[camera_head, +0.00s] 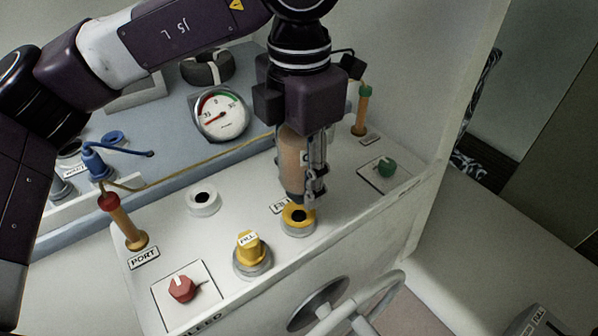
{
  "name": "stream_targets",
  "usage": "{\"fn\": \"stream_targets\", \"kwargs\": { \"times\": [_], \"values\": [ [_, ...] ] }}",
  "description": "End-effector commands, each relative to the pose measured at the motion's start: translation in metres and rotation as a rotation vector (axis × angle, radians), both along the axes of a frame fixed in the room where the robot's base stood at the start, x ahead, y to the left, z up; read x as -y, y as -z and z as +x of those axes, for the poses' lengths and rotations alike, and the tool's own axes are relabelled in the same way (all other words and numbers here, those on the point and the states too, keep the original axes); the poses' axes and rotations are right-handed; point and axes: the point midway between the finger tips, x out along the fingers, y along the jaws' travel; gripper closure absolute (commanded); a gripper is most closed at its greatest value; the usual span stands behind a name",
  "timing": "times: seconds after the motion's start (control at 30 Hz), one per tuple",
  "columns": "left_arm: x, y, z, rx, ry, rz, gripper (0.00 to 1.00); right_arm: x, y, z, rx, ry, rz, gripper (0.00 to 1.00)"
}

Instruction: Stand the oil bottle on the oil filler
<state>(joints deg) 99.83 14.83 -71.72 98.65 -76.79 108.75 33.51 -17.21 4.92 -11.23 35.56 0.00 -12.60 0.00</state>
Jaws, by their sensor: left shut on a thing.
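My left gripper (312,192) points down and is shut on a tan-brown bottle, the oil bottle (290,160). The fingers and gripper body hide part of the bottle, and a piece of its white label shows. The oil filler (299,218) is a yellow ring with a dark round hole on the white console, beside a partly hidden label. The bottle is upright, its lower end just above and behind the filler in the picture. I cannot tell whether they touch. My right gripper is not in view.
A yellow "FILL" cap (250,252) on a grey base stands left of the filler. A white ring (203,200), red knob (182,288), green knob (386,167) and orange "PORT" handle (122,222) surround it. A gauge (221,114) stands behind, a wheel (330,305) in front.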

Motion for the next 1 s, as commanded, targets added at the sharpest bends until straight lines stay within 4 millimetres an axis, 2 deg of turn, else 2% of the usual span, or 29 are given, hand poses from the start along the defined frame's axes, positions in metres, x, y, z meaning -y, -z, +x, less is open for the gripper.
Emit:
{"fn": "stream_targets", "kwargs": {
  "times": [0.37,0.73,1.0],
  "values": [
    [0.0,0.016,0.0,0.0,-0.001,-0.001,0.96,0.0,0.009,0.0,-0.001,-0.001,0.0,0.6],
    [0.0,0.032,0.0,0.0,-0.001,-0.001,0.96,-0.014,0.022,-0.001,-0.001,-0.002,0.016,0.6],
    [0.0,0.042,0.0,0.001,-0.001,-0.001,0.96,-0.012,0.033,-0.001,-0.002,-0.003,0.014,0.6]
  ]
}}
